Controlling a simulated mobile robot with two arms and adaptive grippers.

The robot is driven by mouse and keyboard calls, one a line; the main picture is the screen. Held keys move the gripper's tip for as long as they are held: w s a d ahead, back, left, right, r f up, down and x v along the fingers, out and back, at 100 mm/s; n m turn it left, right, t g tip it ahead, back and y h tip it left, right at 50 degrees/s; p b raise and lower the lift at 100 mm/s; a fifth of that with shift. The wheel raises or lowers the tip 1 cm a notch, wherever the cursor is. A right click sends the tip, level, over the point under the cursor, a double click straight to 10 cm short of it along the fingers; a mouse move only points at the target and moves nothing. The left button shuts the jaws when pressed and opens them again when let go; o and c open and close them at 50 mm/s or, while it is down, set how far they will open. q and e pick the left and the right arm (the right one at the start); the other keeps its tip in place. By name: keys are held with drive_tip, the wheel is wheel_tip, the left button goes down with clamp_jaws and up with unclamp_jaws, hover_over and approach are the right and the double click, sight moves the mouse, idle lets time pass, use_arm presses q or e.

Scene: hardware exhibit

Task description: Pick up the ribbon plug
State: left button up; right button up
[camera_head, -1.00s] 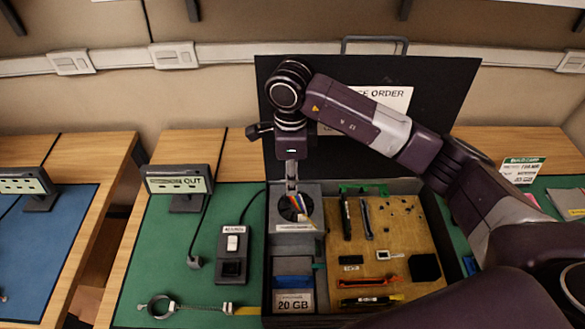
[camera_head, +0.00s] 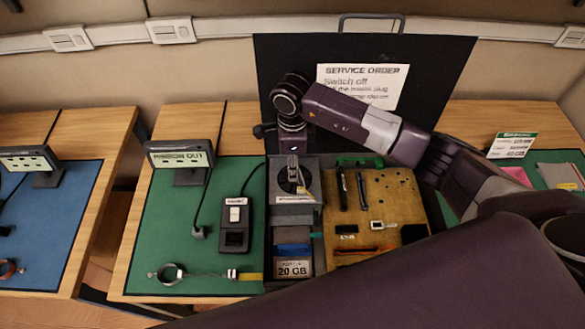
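My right gripper (camera_head: 293,184) comes down from above onto a grey box (camera_head: 309,210) at the left of an open black case. Its narrow fingertips are at the round dark opening in the box top. They are too small to show whether they are open or shut. No ribbon plug can be clearly made out at the opening. A small display (camera_head: 180,160) reading "RIBBON OUT" stands at the back left. Its black cable ends in a small dark connector (camera_head: 198,232) on the green mat. My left gripper is not in view.
A black switch box (camera_head: 235,228) and a wrist strap (camera_head: 170,273) lie on the mat. The case holds a "20 GB" part (camera_head: 294,267) and a tan board (camera_head: 390,200) with small parts. The raised lid (camera_head: 440,80) stands behind my arm.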

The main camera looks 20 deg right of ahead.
drive_tip(key=shift+c, duration=0.7)
clamp_jaws()
